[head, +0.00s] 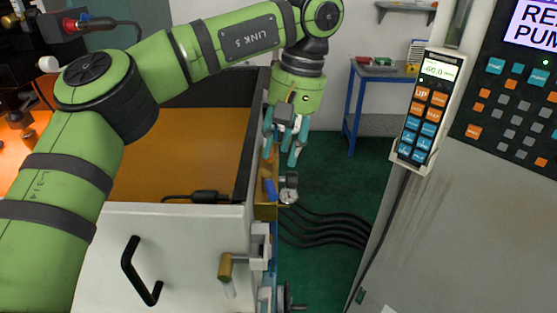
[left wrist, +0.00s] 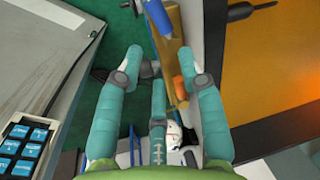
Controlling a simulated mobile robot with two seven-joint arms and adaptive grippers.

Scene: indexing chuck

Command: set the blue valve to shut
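The blue valve's handle (head: 269,188) is on the fittings at the machine's right side in the head view, beside a round gauge (head: 288,197). A blue handle also shows at the top of the left wrist view (left wrist: 159,15). My left gripper (head: 283,150) points down, beyond and above the blue handle, apart from it. Its three teal fingers (left wrist: 162,62) are spread, with nothing held between them. An orange part (left wrist: 180,88) shows between the fingers in the left wrist view. I cannot read the valve's setting. My right gripper is not in view.
The machine's white front (head: 190,250) has a black handle (head: 140,270). A brass-coloured lever (head: 226,266) stands below the valve. A pendant (head: 424,110) hangs on the cabinet at right. Black hoses (head: 325,230) run over the green floor. A blue table (head: 352,105) stands behind.

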